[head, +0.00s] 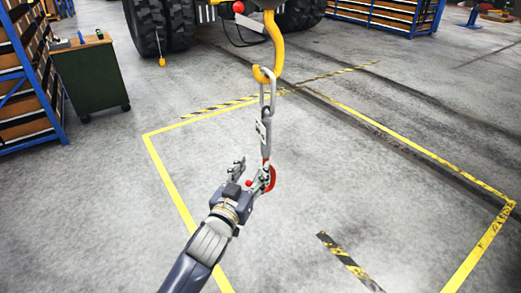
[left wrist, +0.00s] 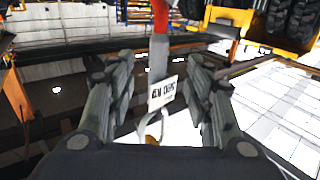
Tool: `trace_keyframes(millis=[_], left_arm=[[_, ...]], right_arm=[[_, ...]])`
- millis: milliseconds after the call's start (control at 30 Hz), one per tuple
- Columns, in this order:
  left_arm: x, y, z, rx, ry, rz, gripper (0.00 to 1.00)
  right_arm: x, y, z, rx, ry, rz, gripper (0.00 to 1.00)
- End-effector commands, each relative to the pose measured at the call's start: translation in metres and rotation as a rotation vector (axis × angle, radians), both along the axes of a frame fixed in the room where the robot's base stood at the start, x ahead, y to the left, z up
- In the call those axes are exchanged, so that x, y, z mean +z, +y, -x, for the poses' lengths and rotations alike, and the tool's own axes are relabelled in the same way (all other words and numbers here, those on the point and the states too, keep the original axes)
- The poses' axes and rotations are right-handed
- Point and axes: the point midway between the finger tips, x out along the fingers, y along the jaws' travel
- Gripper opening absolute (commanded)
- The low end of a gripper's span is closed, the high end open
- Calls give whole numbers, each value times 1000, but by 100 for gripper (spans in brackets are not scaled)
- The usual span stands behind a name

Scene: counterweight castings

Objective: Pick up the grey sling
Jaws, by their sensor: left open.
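The grey sling (head: 267,147) hangs upright from a yellow crane hook (head: 274,50) by a metal link (head: 267,92). It carries a small white label and ends in a red hook (head: 270,179) at the bottom. My left gripper (head: 253,171) is open at the sling's lower part, its right finger overlapping the red hook in the head view. In the left wrist view the grey sling (left wrist: 158,58) with its label shows between the two spread fingers (left wrist: 160,72). I cannot tell whether either finger touches it. My right gripper is not in view.
Yellow floor lines (head: 170,178) frame a clear concrete area under the hook. A green cabinet (head: 90,75) and a blue shelf rack (head: 30,90) stand at left. A large-tyred vehicle (head: 165,22) is at the back, with another shelf rack (head: 390,14) at back right.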

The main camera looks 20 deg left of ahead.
Motion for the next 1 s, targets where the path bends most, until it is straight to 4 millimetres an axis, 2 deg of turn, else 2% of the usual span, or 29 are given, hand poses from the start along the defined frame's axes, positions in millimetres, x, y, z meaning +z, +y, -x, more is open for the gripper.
trace_keyframes(millis=[100,233,400,633,800,1000], left_arm=[[9,0,-10,0,-14,2,47],[9,-2,-31,0,-13,2,47],[7,-2,-50,0,-11,2,47],[8,-3,-64,0,-11,1,47],[10,-6,-86,0,-10,2,47],[7,-7,-104,0,-10,1,47]], right_arm=[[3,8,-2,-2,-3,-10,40],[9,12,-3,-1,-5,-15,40],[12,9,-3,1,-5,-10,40],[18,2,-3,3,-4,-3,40],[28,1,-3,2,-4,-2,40],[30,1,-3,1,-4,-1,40]])
